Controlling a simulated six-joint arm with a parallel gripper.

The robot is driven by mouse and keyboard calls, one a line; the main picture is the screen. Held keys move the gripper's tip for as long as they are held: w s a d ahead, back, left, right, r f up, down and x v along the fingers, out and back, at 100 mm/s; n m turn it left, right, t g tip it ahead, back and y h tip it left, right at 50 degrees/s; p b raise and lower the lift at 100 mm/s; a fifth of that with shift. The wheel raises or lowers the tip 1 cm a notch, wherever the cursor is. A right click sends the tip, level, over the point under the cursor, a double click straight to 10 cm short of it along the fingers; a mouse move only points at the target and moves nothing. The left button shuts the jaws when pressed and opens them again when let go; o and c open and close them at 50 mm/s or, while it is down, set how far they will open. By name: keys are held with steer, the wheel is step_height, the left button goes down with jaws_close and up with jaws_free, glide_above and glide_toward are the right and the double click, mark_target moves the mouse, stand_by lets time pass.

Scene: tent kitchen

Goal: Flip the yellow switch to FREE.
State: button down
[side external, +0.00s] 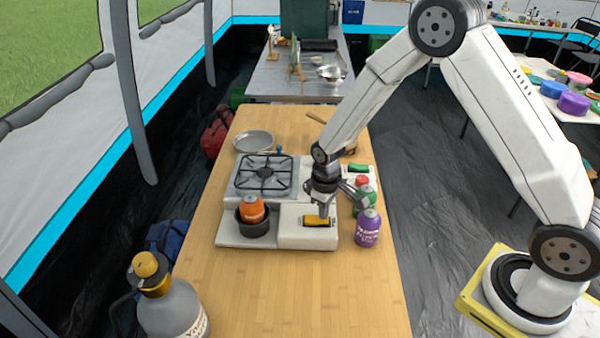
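The yellow switch (313,220) is a small yellow bar in a dark slot on the right front part of the white stove unit (288,238). Its markings are too small to read, so I cannot tell its setting. My gripper (323,207) points down right over the switch, its lower end at or just above the switch's right part. I cannot tell whether they touch. A grey part of it sticks out to the right, above the canisters. Its fingers are too small and overlapped to tell how far apart they are.
An orange canister (252,208) sits in a black pot (256,226) left of the switch. Behind are a burner grate (265,172) and a pan (254,141). A purple canister (368,230) and a green one (366,203) stand close on the right. The front tabletop (300,290) is clear.

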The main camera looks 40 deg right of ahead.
steer(key=shift+f, duration=0.2)
steer(key=shift+r, duration=3.5)
steer(key=shift+r, duration=0.1)
steer(key=shift+s+r, duration=0.35)
steer(key=shift+s, duration=0.1)
steer(key=s+d+r+m+t, duration=0.1)
steer(key=s+r, duration=0.4)
steer(key=s, duration=0.8)
steer(key=shift+s+r+m+t, duration=0.35)
steer(key=shift+m+t, duration=0.45)
steer(key=shift+m, duration=0.2)
